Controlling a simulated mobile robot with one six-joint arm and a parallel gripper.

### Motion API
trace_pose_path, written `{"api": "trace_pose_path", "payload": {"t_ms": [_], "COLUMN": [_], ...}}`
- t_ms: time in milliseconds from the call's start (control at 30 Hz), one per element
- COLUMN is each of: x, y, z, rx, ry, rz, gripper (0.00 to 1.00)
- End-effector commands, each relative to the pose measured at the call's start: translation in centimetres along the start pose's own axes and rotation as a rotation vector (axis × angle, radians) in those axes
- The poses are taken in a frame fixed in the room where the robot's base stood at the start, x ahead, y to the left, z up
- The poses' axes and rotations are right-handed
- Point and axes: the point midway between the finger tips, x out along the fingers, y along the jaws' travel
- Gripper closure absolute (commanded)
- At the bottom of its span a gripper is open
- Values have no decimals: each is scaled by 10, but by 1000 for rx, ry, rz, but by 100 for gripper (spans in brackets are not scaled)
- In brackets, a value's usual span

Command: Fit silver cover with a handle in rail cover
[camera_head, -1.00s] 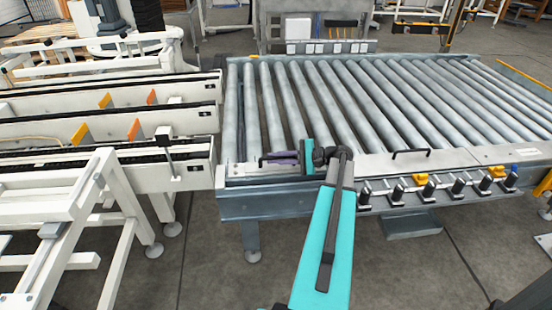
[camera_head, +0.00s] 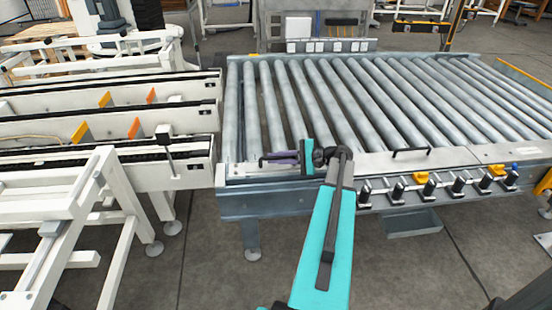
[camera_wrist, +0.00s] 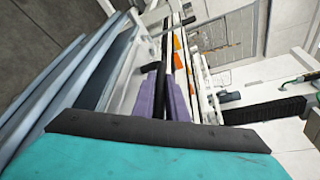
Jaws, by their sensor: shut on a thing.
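The silver cover (camera_head: 250,170) is a light metal plate at the left end of the front rail (camera_head: 330,172) of the roller conveyor. Its black handle shows at the tips of my gripper (camera_head: 275,158). My gripper's purple fingers are shut on this handle, with the arm reaching from the right. In the wrist view the purple fingers (camera_wrist: 165,103) close around the dark handle (camera_wrist: 160,55). The cover lies along the rail line; I cannot tell whether it is fully seated or slightly raised. My wrist hides the rail just right of it.
A second black handle (camera_head: 410,152) stands on the rail plate further right. Grey rollers (camera_head: 350,95) lie behind the rail. A white conveyor frame (camera_head: 185,155) stands close on the left. Yellow and black fittings (camera_head: 421,180) line the front edge.

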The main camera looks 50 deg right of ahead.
Motion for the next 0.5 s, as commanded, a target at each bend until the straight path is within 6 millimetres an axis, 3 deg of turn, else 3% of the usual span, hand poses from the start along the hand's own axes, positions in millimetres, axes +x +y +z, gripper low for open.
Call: {"api": "trace_pose_path", "payload": {"t_ms": [200,233,333,500], "x": [0,0,0,0], "y": [0,0,0,0], "z": [0,0,0,0], "rx": [0,0,1,1], "ry": [-2,-2,-1,-1], "rz": [-2,-2,-1,-1], "gripper": [100,86,69,66]}}
